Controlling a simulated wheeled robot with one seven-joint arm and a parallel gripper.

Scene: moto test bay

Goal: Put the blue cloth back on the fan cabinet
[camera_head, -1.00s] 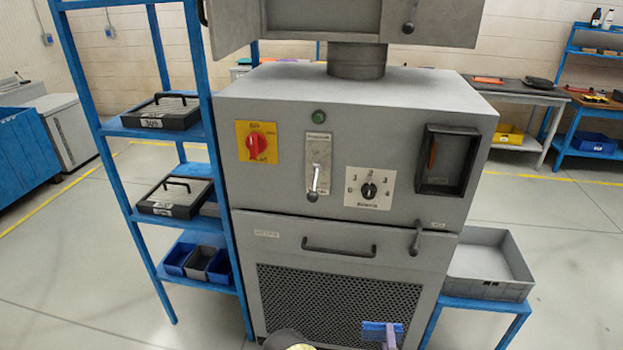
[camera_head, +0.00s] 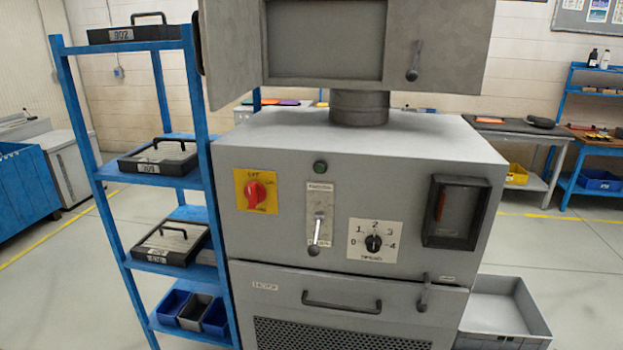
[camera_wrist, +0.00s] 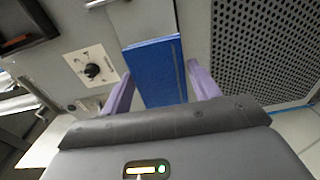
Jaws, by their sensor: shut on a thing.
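The grey fan cabinet (camera_head: 285,225) stands in the middle of the head view, with a red switch, a lever, a numbered dial and a dark-framed gauge on its front. Its flat top (camera_head: 270,132) shows no cloth around the round duct. In the wrist view, my gripper (camera_wrist: 159,84) has its purple fingers on either side of the folded blue cloth (camera_wrist: 154,62) and is shut on it. The cloth is in front of the cabinet's front, between the dial (camera_wrist: 92,70) and the mesh grille (camera_wrist: 265,50). The head view does not show my gripper or the cloth.
A grey hood (camera_head: 325,45) hangs above the cabinet top, joined by the duct (camera_head: 359,107). A blue shelf rack (camera_head: 196,90) with trays and bins stands close on the left. A grey tray (camera_head: 495,310) sits low on the right.

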